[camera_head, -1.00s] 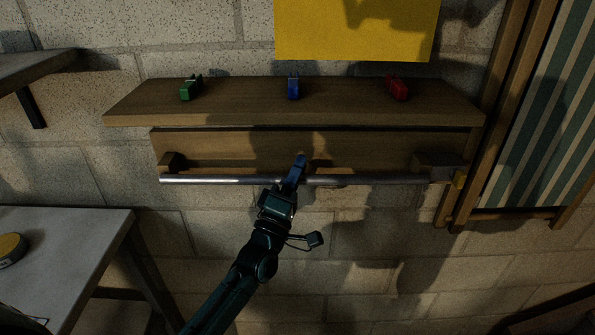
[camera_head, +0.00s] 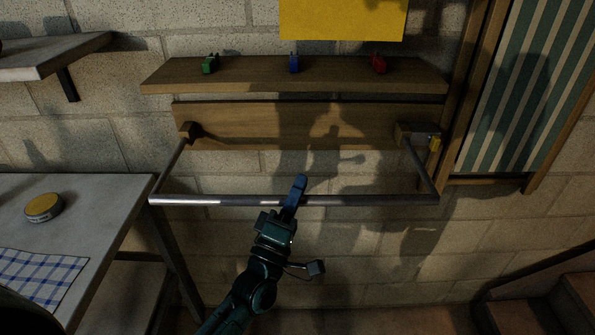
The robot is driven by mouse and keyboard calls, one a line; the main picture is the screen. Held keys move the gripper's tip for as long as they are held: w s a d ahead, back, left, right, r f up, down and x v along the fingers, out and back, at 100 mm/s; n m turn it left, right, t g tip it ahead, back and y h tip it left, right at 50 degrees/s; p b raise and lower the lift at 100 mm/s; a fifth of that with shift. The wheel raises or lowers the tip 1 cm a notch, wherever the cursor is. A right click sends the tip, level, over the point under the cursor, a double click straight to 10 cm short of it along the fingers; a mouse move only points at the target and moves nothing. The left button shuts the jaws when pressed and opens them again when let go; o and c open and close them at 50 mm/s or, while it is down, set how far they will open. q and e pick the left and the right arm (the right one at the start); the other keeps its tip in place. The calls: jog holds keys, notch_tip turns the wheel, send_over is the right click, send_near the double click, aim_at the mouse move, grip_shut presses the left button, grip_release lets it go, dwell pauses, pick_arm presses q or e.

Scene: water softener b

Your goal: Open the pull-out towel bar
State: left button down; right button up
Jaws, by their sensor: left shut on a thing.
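The pull-out towel bar (camera_head: 370,200) is a metal rail with two side rods that run back to dark mounts on a wooden backboard (camera_head: 240,124) on the wall. The bar stands well out from the board, with both side rods showing. My left gripper (camera_head: 296,196) is shut on the bar near its middle, with its blue fingers around the rail. My right gripper is not in view.
A wooden shelf (camera_head: 340,75) above holds a green clip (camera_head: 209,64), a blue clip (camera_head: 294,63) and a red clip (camera_head: 379,65). A grey table (camera_head: 110,195) with a yellow-topped tin (camera_head: 44,207) stands left. A striped deck chair (camera_head: 520,90) leans right. Steps (camera_head: 550,305) lie lower right.

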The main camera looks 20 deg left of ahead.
pick_arm(q)
jog(key=shift+s+d+p, duration=0.15)
jog(key=shift+s+d, duration=0.05)
jog(key=shift+s, duration=0.55)
jog(key=shift+s+d+p, duration=0.15)
jog(key=shift+s+d, duration=0.1)
jog(key=shift+s, duration=0.5)
jog(key=shift+s+d+p, duration=0.15)
jog(key=shift+s+d, duration=0.05)
jog(key=shift+s, duration=0.55)
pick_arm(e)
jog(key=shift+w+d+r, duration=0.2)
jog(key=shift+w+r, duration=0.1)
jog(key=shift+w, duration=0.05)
pick_arm(q)
jog(key=c, duration=1.3)
grip_release()
jog(key=b+v, duration=0.3)
jog(key=v, duration=1)
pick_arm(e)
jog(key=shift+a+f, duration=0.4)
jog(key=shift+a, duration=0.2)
pick_arm(q)
jog(key=shift+a, duration=0.1)
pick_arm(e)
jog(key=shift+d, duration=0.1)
